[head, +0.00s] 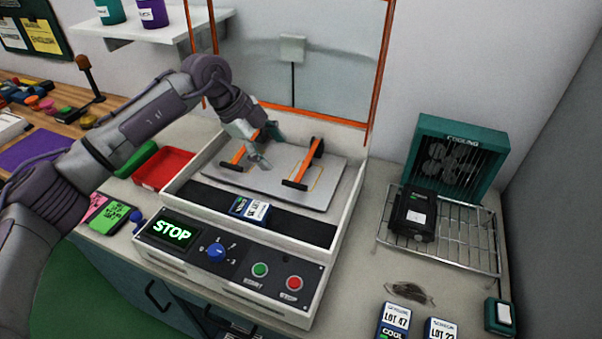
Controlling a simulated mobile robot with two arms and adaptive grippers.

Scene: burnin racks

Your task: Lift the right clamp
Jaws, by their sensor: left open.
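The right clamp (304,164) is an orange bar with dark ends on the right part of a grey plate (231,176) in the white machine (170,193). I cannot tell whether it is lowered or partly raised. The left clamp (238,154), also orange, is at the plate's left side, partly hidden by my left gripper. My left gripper (266,147) is open above the plate, between the two clamps and closer to the left one. It looks apart from the right clamp. My right gripper is out of view.
A labelled block (250,208) lies on the machine's black strip. The green display (172,232) reads STOP. An orange-framed clear panel (330,75) stands behind. A dark device (413,214) sits on a wire rack (470,247) by a green cooling fan (456,158). A red tray (165,168) is left.

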